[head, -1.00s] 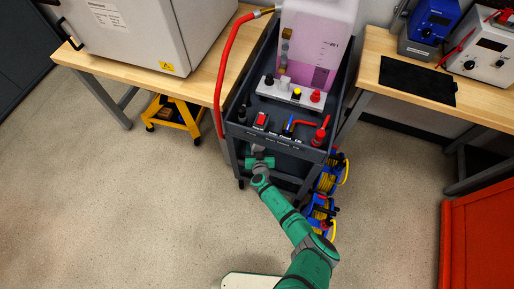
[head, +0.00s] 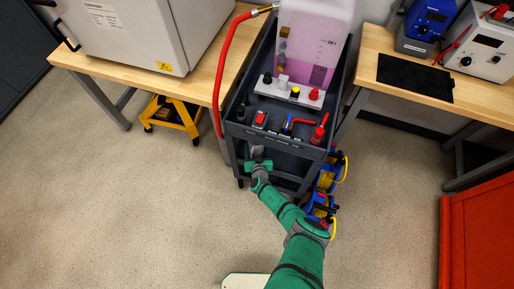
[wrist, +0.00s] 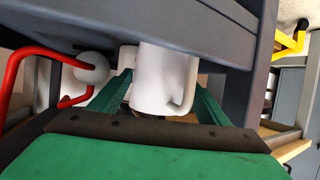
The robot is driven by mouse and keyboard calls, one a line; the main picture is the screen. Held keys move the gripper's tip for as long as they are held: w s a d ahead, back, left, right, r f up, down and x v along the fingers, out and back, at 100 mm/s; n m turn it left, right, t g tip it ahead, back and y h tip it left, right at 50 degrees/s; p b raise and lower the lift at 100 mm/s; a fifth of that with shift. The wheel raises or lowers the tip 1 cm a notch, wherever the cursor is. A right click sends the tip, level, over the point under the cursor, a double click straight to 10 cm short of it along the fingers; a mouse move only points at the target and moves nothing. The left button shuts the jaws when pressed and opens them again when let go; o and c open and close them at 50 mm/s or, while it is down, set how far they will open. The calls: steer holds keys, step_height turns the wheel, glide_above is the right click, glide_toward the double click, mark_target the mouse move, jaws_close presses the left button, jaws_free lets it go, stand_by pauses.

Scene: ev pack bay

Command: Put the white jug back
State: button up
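The white jug (wrist: 163,78) shows in the wrist view, with its handle on the right, close under the edge of the cart's grey top tray. My gripper (wrist: 165,100) has one green finger on each side of it. The jug covers part of the fingertips, so I cannot tell if they press on it. In the head view my gripper (head: 258,164) is at the near side of the cart (head: 238,133), below its top tray. The jug is not clearly seen there.
A large pink-filled container (head: 312,50) stands on the cart, with a red hose (head: 221,75) hanging at its left. Blue and yellow cable reels (head: 322,190) are by the cart's right side. A red cabinet (head: 480,235) is at lower right.

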steer(key=shift+o, duration=1.1)
steer(key=shift+d+r, duration=0.1)
steer(key=shift+v, duration=2.5)
glide_toward(257, 148)
steer(key=s, duration=0.1)
steer(key=shift+s+d, duration=0.1)
steer(key=shift+s, duration=0.1)
